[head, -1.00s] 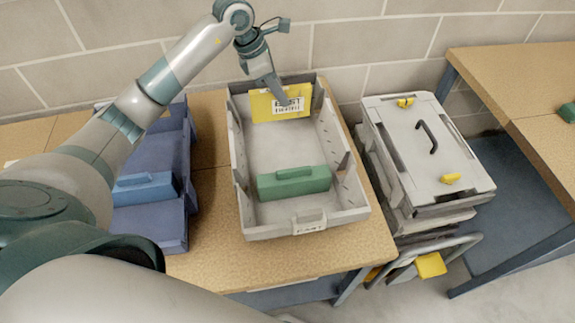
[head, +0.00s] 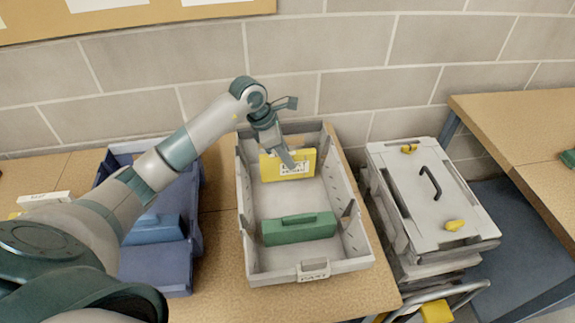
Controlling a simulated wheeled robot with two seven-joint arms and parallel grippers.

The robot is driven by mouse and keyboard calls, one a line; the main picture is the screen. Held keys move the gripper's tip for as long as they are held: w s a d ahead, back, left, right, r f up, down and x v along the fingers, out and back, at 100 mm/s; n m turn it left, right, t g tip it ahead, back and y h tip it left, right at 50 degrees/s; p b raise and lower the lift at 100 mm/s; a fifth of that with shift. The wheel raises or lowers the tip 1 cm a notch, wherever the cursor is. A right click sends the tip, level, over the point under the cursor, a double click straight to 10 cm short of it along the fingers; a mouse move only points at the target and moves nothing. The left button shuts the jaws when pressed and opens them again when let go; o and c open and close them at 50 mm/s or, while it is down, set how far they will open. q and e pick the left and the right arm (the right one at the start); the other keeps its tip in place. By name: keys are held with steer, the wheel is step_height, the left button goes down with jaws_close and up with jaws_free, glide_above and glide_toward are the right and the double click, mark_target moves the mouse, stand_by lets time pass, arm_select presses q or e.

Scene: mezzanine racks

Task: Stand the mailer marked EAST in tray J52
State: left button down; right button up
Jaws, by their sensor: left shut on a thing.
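A yellow mailer (head: 272,170) with a white label is held upright inside the back part of the grey tray (head: 254,266). The label print is partly hidden by a finger and too small to read surely. My left gripper (head: 287,161) is shut on the mailer's top edge, reaching down from above. I cannot tell whether the mailer's lower edge touches the tray floor. The tray has a front label (head: 313,274) that I cannot read clearly. My right gripper is not in view.
A green block-like item (head: 299,232) with a handle stands in the tray's front part. A blue tray (head: 182,270) holding a blue item (head: 152,232) stands to the left. A lidded grey crate stack (head: 440,200) stands to the right. A block wall is behind.

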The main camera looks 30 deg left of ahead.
arm_select(q)
steer(key=shift+f+p, duration=0.7)
steer(key=shift+f, duration=1.15)
steer(key=shift+f, duration=0.15)
steer(key=c, duration=1.6)
jaws_free()
steer(key=shift+c, duration=0.2)
